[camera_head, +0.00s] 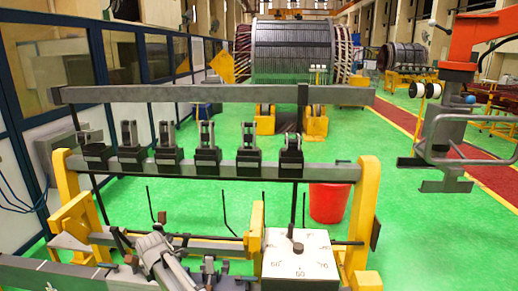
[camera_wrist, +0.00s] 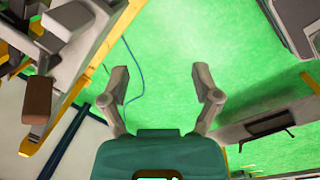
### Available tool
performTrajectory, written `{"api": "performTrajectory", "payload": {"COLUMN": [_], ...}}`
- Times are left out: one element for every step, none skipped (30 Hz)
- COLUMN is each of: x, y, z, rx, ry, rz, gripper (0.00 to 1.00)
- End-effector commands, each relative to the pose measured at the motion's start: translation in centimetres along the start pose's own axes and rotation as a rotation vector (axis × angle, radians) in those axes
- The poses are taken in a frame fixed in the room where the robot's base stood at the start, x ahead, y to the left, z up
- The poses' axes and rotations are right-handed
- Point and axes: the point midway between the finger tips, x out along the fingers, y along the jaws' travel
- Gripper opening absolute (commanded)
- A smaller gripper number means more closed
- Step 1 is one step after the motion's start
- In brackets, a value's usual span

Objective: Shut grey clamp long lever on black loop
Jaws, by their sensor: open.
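In the wrist view my gripper (camera_wrist: 160,86) is open, with nothing between its two grey fingers. Green floor shows behind them. In the head view several grey clamps with black bases, such as this clamp (camera_head: 207,145), stand in a row on a grey beam (camera_head: 225,170). Their levers look upright.
A long grey bar (camera_head: 220,94) runs above the clamps. Yellow posts (camera_head: 364,215) carry the frame. A white dial box (camera_head: 300,255) stands at the front. A red bin (camera_head: 329,203) stands behind. Green floor (camera_head: 430,240) is open at right.

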Motion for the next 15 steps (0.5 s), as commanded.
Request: {"api": "performTrajectory", "payload": {"x": [0.0,0.0,-0.1,-0.1,-0.1,-0.1,-0.1,-0.1,-0.1,-0.2,-0.2,-0.2,-0.3,-0.3,-0.4], "y": [-1.6,-2.2,-3.1,-3.7,-4.4,-5.3,-6.0,-6.7,-7.7,-8.4,-9.2,-10.2,-11.0,-11.7,-12.8], "z": [2.1,3.2,4.5,5.5,6.5,7.8,8.7,9.6,10.8,11.7,12.5,13.6,14.4,15.2,16.2], "rx": [0.081,0.129,0.193,0.241,0.288,0.351,0.399,0.446,0.510,0.558,0.605,0.668,0.716,0.763,0.827], "ry": [-0.002,-0.002,-0.003,-0.004,-0.005,-0.006,-0.007,-0.008,-0.009,-0.010,-0.012,-0.014,-0.015,-0.017,-0.019], "rz": [-0.007,-0.010,-0.015,-0.018,-0.021,-0.025,-0.029,-0.032,-0.037,-0.040,-0.043,-0.048,-0.051,-0.054,-0.058], "gripper": [0.81,0.81,0.81,0.81,0.81,0.81,0.81,0.81,0.81,0.81,0.81,0.81,0.81,0.81,0.81]}}
